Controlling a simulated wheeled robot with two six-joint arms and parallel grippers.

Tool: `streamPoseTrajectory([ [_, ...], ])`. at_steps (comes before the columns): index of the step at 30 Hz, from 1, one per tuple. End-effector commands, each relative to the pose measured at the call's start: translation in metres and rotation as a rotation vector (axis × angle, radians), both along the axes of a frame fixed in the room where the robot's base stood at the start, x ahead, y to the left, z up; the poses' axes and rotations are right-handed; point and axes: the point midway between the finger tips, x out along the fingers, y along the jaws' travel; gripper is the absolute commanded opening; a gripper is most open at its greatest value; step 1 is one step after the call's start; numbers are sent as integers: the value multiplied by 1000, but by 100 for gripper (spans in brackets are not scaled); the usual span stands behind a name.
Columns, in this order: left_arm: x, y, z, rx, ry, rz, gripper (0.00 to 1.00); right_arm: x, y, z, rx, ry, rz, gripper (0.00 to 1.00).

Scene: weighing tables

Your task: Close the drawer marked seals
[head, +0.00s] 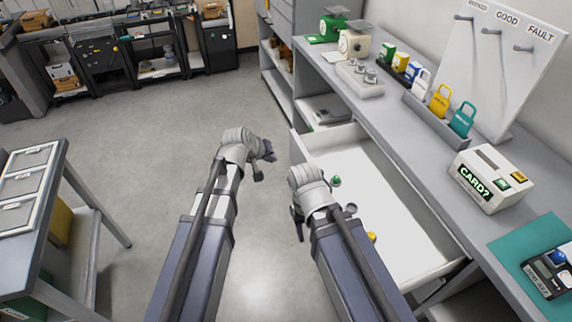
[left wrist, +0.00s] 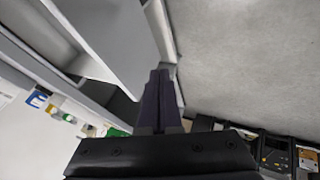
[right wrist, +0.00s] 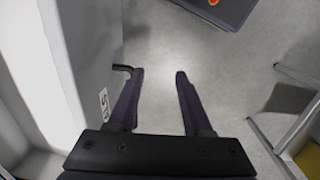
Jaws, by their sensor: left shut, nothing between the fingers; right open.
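A drawer (head: 375,185) under the long grey counter stands pulled out, with a white inside. In the right wrist view its grey front (right wrist: 85,50) carries a partly readable label (right wrist: 103,103) that seems to begin with "S", and a dark handle (right wrist: 123,70). My right gripper (right wrist: 160,72) is open and empty in front of that face, its left finger close beside the handle; I cannot tell if they touch. In the head view it is mostly hidden by its wrist. My left gripper (head: 264,160) is shut and empty, left of the drawer; its closed fingers show in the left wrist view (left wrist: 160,75).
A green item (head: 336,181) and a yellow item (head: 372,237) lie in the drawer. The counter (head: 420,150) holds padlocks, a card box (head: 490,180) and scales. A table (head: 60,190) stands at the left. The floor between is clear.

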Motion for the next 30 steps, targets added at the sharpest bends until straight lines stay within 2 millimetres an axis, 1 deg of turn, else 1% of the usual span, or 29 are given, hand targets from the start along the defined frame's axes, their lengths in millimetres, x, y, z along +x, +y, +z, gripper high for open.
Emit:
streamPoseTrajectory([
  [4,1,0,-1,-3,-2,2,0,0,0,-1,0,0,0,50],
  [8,7,-4,-11,-1,-1,0,0,0,0,-12,0,0,0,50],
  [18,36,-21,-59,-1,0,0,0,0,0,-59,0,0,1,50],
  [25,54,-33,-87,1,0,-1,0,0,0,-87,0,0,1,50],
  [27,58,-44,-79,1,0,-3,0,0,0,-79,0,0,1,50],
  [30,61,-56,-79,0,0,-2,0,0,0,-79,0,0,1,50],
])
